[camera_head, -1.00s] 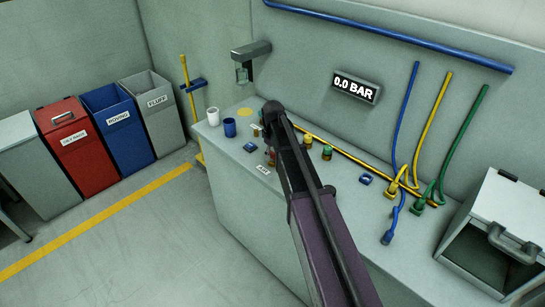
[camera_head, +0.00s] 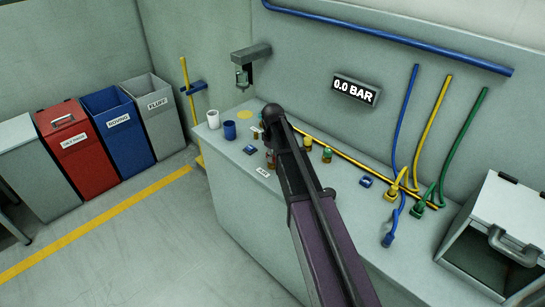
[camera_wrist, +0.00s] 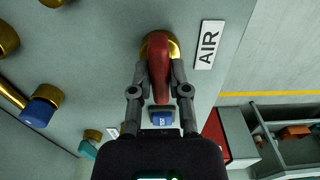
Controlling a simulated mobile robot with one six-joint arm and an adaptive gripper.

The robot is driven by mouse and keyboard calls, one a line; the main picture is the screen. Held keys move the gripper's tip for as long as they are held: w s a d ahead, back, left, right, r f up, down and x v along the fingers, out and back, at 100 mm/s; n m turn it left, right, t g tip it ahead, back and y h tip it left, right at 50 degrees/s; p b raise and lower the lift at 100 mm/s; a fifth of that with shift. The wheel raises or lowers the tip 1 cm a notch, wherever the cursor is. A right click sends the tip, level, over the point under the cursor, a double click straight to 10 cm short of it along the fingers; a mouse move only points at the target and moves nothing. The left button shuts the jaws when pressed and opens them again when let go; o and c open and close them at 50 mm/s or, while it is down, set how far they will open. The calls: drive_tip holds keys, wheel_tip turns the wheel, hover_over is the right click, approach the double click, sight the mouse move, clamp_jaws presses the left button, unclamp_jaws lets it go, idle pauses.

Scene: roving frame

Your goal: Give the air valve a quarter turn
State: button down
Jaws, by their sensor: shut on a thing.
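The air valve (camera_wrist: 159,68) has a red lever on a round brass body, beside a white label reading AIR (camera_wrist: 207,45). In the wrist view the lever points from the brass body down towards my gripper (camera_wrist: 160,82). My gripper's two fingers are shut on the red lever, one on each side. In the head view my arm hides most of the valve and the gripper; the small AIR label (camera_head: 263,171) shows just left of the arm. The wall display (camera_head: 355,90) reads 0.0 BAR.
Brass fittings with coloured caps and a brass pipe (camera_head: 355,166) lie right of my arm. Blue, yellow and green hoses (camera_head: 460,145) hang further right, near a grey box (camera_head: 500,235). A white cup (camera_head: 213,119) and blue cup (camera_head: 230,130) stand on the bench's left end.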

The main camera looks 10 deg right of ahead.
drive_tip(key=shift+n, duration=0.4)
drive_tip(key=n, duration=0.3)
drive_tip(key=shift+s, duration=0.1)
drive_tip(key=n, duration=0.9)
drive_tip(key=shift+n, duration=0.3)
drive_tip(key=n, duration=0.4)
drive_tip(key=shift+s, duration=0.1)
drive_tip(key=shift+n, duration=0.3)
drive_tip(key=c, duration=0.6)
unclamp_jaws()
